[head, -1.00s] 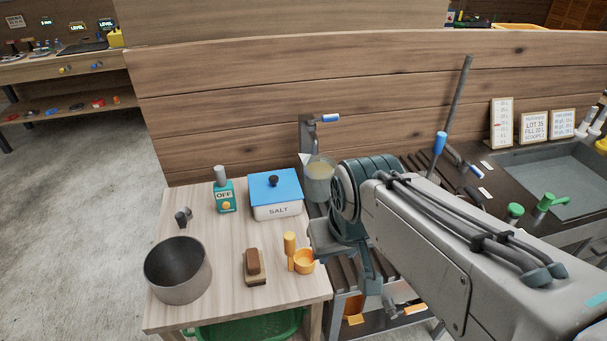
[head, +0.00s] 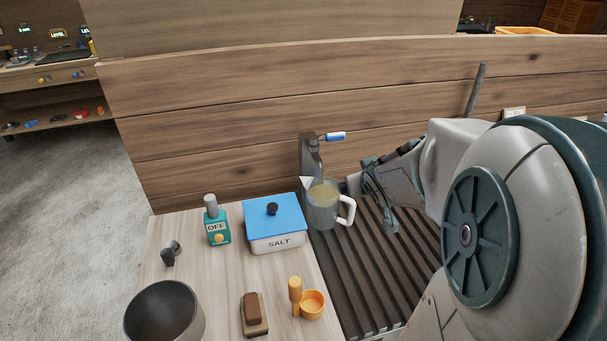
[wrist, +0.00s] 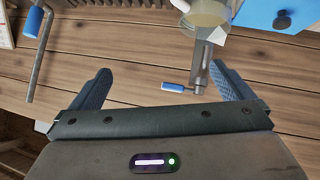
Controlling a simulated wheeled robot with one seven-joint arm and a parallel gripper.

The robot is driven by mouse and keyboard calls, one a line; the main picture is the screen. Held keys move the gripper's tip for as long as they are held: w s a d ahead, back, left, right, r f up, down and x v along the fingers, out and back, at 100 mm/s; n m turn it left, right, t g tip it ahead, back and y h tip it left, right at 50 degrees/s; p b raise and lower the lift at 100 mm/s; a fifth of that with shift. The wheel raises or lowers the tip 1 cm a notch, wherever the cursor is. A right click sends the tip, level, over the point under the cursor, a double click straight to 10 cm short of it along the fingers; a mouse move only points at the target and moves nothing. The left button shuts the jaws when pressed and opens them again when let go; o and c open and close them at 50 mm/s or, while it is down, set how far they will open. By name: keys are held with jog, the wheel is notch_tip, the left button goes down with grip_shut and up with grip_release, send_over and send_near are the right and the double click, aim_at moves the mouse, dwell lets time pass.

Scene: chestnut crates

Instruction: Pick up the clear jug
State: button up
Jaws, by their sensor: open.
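The clear jug (head: 322,207) holds something pale yellow and has a white handle on its right side. It stands under the wall tap, at the left edge of the dark slatted rack, just right of the salt box. In the wrist view the jug (wrist: 209,12) shows only partly, cut off at the top edge.
The wall tap (head: 311,155) with a blue lever rises behind the jug. The white salt box (head: 277,242) with a blue lid is close on the left. An orange scoop (head: 312,304), brush (head: 253,308), teal bottle (head: 217,228) and pot (head: 160,318) stand on the wooden table. The slatted rack (head: 375,270) is bare in front.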

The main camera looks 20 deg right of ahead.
jog(key=w+d+f+n+t+y+b, duration=0.1)
jog(key=w+d+f+n+t+y, duration=0.15)
jog(key=w+f, duration=0.2)
jog(key=n+y, duration=0.2)
jog(key=y, duration=0.4)
send_near(328, 190)
jog(key=w+a, duration=0.3)
jog(key=a, duration=0.3)
jog(key=shift+s+r+m+t+h+p, duration=0.2)
jog(key=shift+r+m+t+h+p, duration=0.05)
jog(key=shift+r+p, duration=0.1)
jog(key=c, duration=1.5)
jog(key=shift+c, duration=1.1)
jog(key=shift+r, duration=0.25)
